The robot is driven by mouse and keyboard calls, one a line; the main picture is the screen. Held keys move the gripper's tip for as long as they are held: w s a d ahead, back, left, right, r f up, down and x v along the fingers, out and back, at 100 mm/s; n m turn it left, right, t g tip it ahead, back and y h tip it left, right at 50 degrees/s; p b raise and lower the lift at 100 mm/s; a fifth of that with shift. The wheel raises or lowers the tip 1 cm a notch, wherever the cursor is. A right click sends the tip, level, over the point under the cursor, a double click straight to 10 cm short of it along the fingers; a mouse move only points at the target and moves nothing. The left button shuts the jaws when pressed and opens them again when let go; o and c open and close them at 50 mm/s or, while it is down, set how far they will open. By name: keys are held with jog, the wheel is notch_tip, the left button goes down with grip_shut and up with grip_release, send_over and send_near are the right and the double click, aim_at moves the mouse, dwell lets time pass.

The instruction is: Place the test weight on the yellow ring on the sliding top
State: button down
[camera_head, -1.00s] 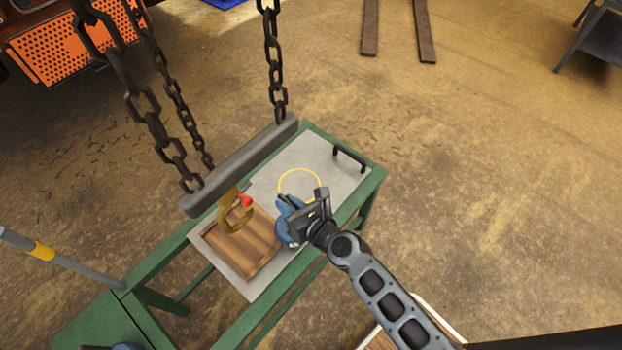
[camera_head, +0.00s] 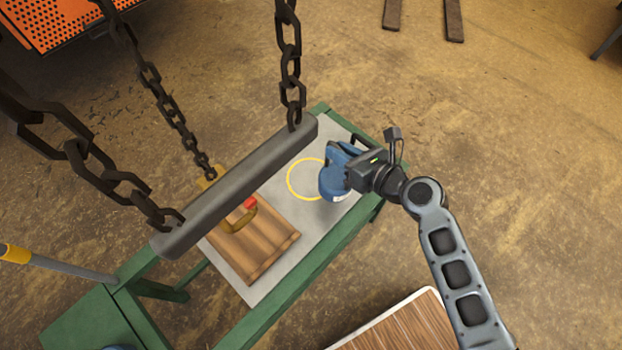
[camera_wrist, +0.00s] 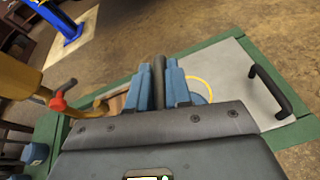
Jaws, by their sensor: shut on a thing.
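The blue test weight (camera_head: 333,184) hangs in my gripper (camera_head: 346,163), which is shut on it. In the head view the weight overlaps the right part of the yellow ring (camera_head: 290,184); whether it touches the top cannot be told. The sliding top (camera_head: 338,133) is a grey plate on a green frame. In the wrist view my blue fingers (camera_wrist: 159,88) close around a dark bar, and part of the yellow ring (camera_wrist: 203,82) shows just right of them.
A grey beam (camera_head: 235,190) on heavy chains hangs over the table's left part. A brass hook with a red latch (camera_head: 250,203) hangs over a wooden panel (camera_head: 255,245). A black handle (camera_wrist: 270,90) stands on the top's right end. Another wood-topped surface (camera_head: 405,325) is at front.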

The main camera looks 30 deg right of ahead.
notch_tip(320, 180, up, 4)
jog(key=s+d+n+y+b, duration=0.1)
jog(key=n+y, duration=0.1)
jog(key=w+a+f+b, duration=0.3)
jog(key=w+f, duration=0.7)
jog(key=f, duration=0.1)
jog(key=shift+w+a+g, duration=0.25)
jog(key=shift+a+g, duration=0.05)
jog(key=shift+g, duration=0.1)
jog(key=c, duration=1.1)
grip_release()
jog(key=shift+s+f, duration=0.1)
jog(key=shift+f, duration=0.05)
jog(key=shift+o, duration=0.2)
jog(key=p+v, duration=0.1)
jog(key=v, duration=1.1)
jog(key=shift+s, duration=0.1)
